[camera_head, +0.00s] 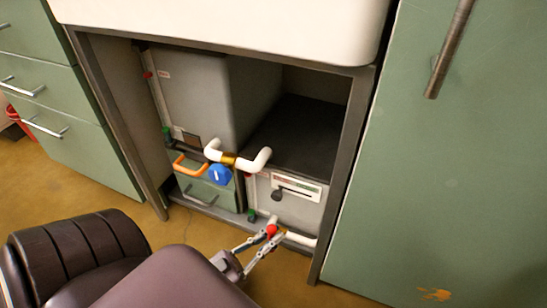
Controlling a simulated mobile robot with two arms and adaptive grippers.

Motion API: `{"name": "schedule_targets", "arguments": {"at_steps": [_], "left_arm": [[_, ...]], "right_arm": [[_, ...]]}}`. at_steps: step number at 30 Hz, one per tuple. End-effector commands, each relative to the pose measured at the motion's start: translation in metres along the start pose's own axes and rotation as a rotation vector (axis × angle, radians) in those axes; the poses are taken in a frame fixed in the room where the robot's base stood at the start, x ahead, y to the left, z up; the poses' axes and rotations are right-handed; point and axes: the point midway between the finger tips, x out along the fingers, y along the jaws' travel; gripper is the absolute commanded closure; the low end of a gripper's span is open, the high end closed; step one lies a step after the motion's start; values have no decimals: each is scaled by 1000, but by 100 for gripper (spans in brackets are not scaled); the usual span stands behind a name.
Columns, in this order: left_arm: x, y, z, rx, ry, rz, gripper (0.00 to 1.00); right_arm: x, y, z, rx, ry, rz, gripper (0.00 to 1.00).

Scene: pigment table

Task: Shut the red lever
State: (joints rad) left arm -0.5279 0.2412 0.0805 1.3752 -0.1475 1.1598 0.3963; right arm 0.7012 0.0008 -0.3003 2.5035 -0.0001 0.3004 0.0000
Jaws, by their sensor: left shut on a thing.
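The red lever (271,231) shows as a small red spot low in the open cabinet, by the white pipe (301,239) near the floor. My left gripper (275,236) reaches in from below, its two slim fingers on either side of the red lever. It is shut on the red lever. The fingers hide much of the lever, and its exact angle is hard to tell. My right gripper is not in view.
A blue round knob (220,174), an orange handle (187,164) and a white pipe with a brass fitting (229,159) sit just above. The cabinet's right post (341,185) and a green door (440,170) bound the right side.

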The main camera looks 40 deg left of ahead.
Motion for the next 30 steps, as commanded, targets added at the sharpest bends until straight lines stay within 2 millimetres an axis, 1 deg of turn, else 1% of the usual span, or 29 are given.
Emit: {"name": "schedule_targets", "arguments": {"at_steps": [9,10,15,27,30], "left_arm": [[0,-2,0,-5,0,-6,100],[0,-2,0,-5,0,-6,87],[0,-2,0,-4,0,-5,70],[0,-1,0,-4,1,-2,70],[-4,-1,0,-4,-1,-3,70]], "right_arm": [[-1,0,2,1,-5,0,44],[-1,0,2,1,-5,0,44],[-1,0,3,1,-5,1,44],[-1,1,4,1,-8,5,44],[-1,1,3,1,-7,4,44]]}}
